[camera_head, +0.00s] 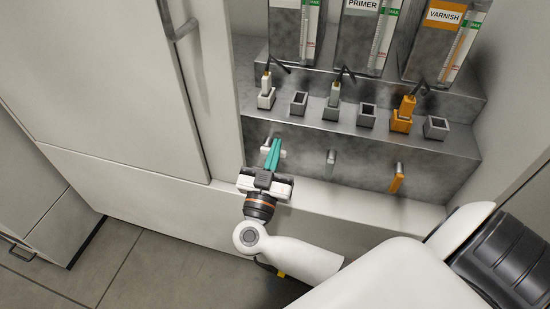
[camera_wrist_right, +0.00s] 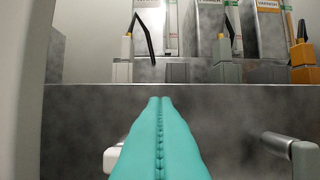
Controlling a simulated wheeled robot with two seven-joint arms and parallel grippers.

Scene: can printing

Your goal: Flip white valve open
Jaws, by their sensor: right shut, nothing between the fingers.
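The white valve (camera_head: 264,150) is on the grey front face of the lower step, at the left, and is partly hidden behind my right gripper. Pale parts show on both sides of the teal fingers, so its handle seems to lie sideways. My right gripper (camera_head: 273,152) is shut and empty, with its fingers pointing at the steps in front of the valve. In the right wrist view, the shut fingertips (camera_wrist_right: 160,100) hide the middle, and part of the white valve (camera_wrist_right: 112,158) shows at their left. Contact cannot be told. My left gripper is out of view.
A grey valve (camera_head: 331,157) and an orange valve (camera_head: 397,178) are to the right on the same face. Above stand small holders and nozzles, with the primer tank (camera_head: 360,35) and varnish tank (camera_head: 440,40) behind. A cabinet wall (camera_head: 215,90) is close on the left.

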